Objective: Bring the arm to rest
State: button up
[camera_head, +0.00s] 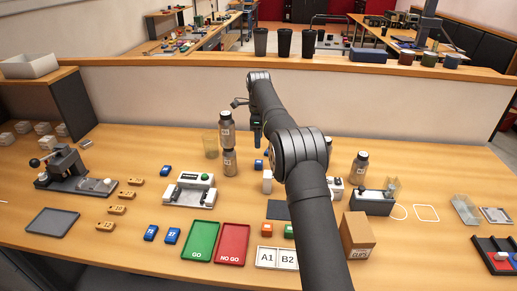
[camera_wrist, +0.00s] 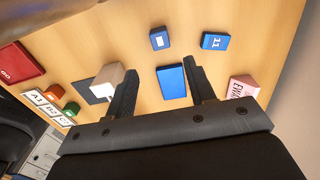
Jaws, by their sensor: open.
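My arm reaches from the lower middle of the head view up and over the table, bending back at the top. My gripper (camera_wrist: 160,75) is open, with its two dark fingers apart in the wrist view. Nothing is held between them. A blue block (camera_wrist: 171,84) shows between the fingers and appears to lie on the table beyond them. In the head view the gripper is small and dark, partly hidden by the arm, above the table near the grey bottles.
Two stacked grey bottles (camera_head: 227,133) stand left of the arm. A green GO tray (camera_head: 200,240), a red NO GO tray (camera_head: 232,243) and a cardboard box (camera_head: 356,235) lie nearer. A press (camera_head: 70,170) stands at left. Black cups (camera_head: 283,42) line the back ledge.

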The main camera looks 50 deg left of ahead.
aim_at(258, 161)
jog(key=shift+r, duration=0.85)
jog(key=shift+f, duration=0.1)
notch_tip(258, 161, down, 12)
jog(key=shift+r, duration=2)
jog(key=shift+f, duration=0.1)
